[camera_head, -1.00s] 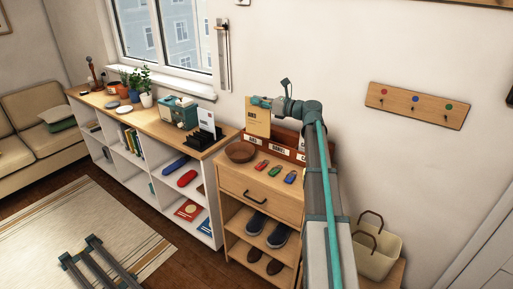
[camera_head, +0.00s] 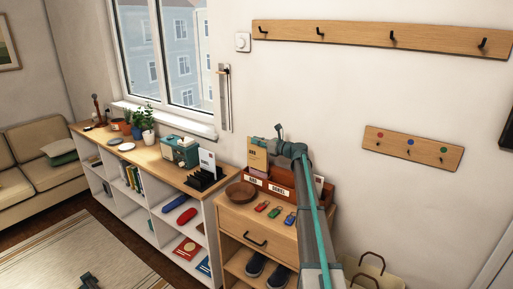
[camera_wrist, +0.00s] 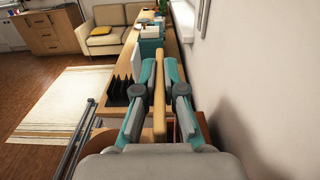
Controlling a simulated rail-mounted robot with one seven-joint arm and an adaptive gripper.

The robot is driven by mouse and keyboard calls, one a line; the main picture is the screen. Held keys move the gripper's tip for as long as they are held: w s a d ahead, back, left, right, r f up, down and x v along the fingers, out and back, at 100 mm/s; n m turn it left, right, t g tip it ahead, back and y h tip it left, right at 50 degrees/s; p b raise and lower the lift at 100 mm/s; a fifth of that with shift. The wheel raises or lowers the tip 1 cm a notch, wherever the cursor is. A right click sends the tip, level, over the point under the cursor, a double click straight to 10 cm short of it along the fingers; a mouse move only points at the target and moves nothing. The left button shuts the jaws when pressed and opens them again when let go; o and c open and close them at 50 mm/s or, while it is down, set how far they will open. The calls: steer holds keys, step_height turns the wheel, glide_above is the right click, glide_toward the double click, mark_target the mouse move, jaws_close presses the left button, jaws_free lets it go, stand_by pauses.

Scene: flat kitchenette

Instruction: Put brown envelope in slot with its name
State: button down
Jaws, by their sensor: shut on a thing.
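The brown envelope (camera_head: 258,158) is upright, with small dark print on its face. My gripper (camera_head: 272,148) is shut on its upper part. In the wrist view the envelope (camera_wrist: 159,100) shows edge-on between the two teal fingers (camera_wrist: 160,78). A reddish-brown wooden letter rack (camera_head: 302,196) stands on the cabinet against the wall, with white name labels in front. The envelope's lower edge is at the rack's left section, behind the left label (camera_head: 255,181); I cannot tell whether it is inside the slot. The middle label (camera_head: 279,189) seems to read DANIEL. My arm hides the right part.
A brown bowl (camera_head: 240,191) and red, green and blue key tags (camera_head: 275,211) lie on the cabinet top (camera_head: 235,212). The wall is close behind the rack.

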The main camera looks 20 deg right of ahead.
mark_target(256, 151)
steer(key=f, duration=0.1)
steer(key=w+f+p, duration=0.1)
steer(key=f, duration=0.1)
steer(key=f+p, duration=0.1)
steer(key=shift+w+d+f, duration=0.2)
steer(key=shift+w+f, duration=0.1)
steer(key=shift+w, duration=0.05)
steer(key=shift+f, duration=0.25)
steer(key=shift+f, duration=0.55)
steer(key=shift+s, duration=0.1)
